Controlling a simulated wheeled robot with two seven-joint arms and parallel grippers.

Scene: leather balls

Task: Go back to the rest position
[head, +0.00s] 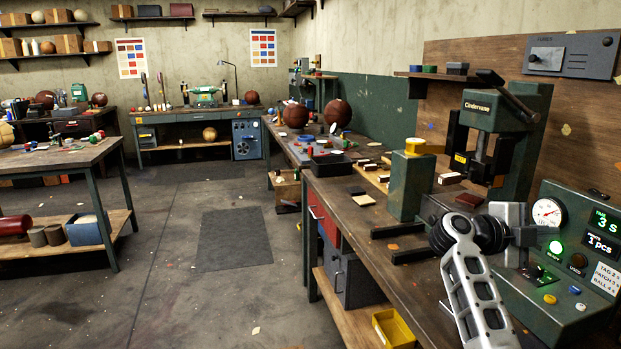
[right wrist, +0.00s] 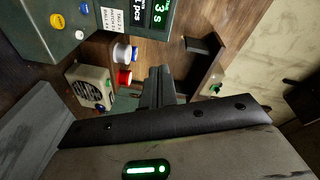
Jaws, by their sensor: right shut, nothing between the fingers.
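My right arm comes in from the bottom right in the head view. Its gripper (head: 532,236) is beside the green control box, in front of the press. In the right wrist view the fingers of this gripper (right wrist: 160,86) are together, with nothing between them. The fingertips are partly dark and small in the head view. My left arm and left gripper are not in view.
The green press (head: 505,110) and control box (head: 575,255) with lit display stand close to my right arm. The wooden workbench (head: 345,215) carries a yellow-topped green block (head: 412,180). A yellow bin (head: 394,328) is below. The floor at left is open.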

